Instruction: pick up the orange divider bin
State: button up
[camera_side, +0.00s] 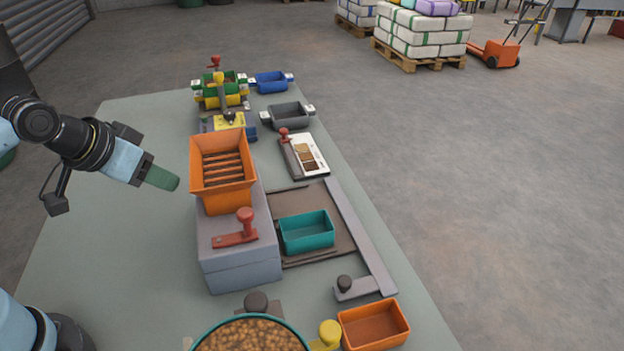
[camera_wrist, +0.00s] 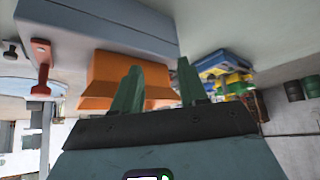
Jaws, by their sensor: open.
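An open orange bin (camera_side: 373,325) stands at the near right corner of the table, beside a yellow knob. A second orange thing, a slatted hopper (camera_side: 222,165), sits on a grey box; it also shows in the wrist view (camera_wrist: 102,78), partly behind my fingers. I cannot tell for certain which of the two is the divider bin. My gripper (camera_side: 162,178) is left of the hopper, apart from the near orange bin. In the wrist view, its two green fingers (camera_wrist: 158,88) are spread with nothing held between them. The near orange bin is not clearly visible there.
A teal bin (camera_side: 306,232) sits on a brown mat right of the grey box (camera_side: 238,262). A round tub of brown pellets (camera_side: 250,335) is at the front. Grey (camera_side: 288,115) and blue (camera_side: 271,82) bins stand farther back. The table's left side is clear.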

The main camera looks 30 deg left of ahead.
jog(key=o, duration=0.9)
